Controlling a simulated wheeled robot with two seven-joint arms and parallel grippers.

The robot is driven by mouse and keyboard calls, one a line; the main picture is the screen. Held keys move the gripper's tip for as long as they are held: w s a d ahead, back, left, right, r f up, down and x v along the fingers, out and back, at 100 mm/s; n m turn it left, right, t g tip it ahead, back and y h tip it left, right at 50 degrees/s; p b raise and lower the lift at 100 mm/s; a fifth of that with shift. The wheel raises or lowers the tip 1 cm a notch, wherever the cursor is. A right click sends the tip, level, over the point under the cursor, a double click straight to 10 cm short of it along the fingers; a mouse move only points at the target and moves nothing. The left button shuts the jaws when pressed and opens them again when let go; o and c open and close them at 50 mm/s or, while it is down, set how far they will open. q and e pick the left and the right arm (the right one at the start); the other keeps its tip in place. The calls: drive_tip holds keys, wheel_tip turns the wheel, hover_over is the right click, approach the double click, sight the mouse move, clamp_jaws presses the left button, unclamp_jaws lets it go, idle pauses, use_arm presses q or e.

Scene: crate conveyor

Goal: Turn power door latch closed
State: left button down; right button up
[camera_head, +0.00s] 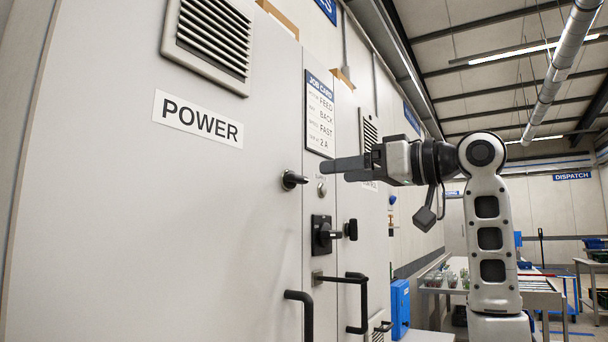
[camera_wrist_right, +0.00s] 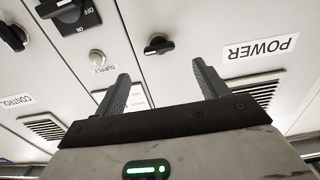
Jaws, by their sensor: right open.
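The power door (camera_head: 120,220) is a large grey panel with a POWER label (camera_head: 198,119). Its latch (camera_head: 293,180) is a small black turn knob near the door's right edge, its handle lying roughly level. In the right wrist view, which is upside down, the latch (camera_wrist_right: 158,45) shows beyond the fingertips, slightly slanted. My right gripper (camera_head: 330,170) is open and empty, its fingers pointing left toward the door. It is apart from the latch, to its right and slightly higher in the head view. My left gripper is not in view.
A round SUPPLY light (camera_wrist_right: 97,57) and a black ON/OFF switch (camera_head: 322,235) are close to the latch. Black door handles (camera_head: 300,312) stick out below. Another black knob (camera_head: 351,229) sits on the neighbouring door. A blue box (camera_head: 400,303) and tables stand farther back.

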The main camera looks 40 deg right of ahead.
sight(302, 177)
drive_tip(key=p+x, duration=0.1)
drive_tip(key=x, duration=0.7)
drive_tip(key=shift+w+a+f, duration=0.1)
drive_tip(key=shift+w, duration=0.15)
drive_tip(key=c, duration=1)
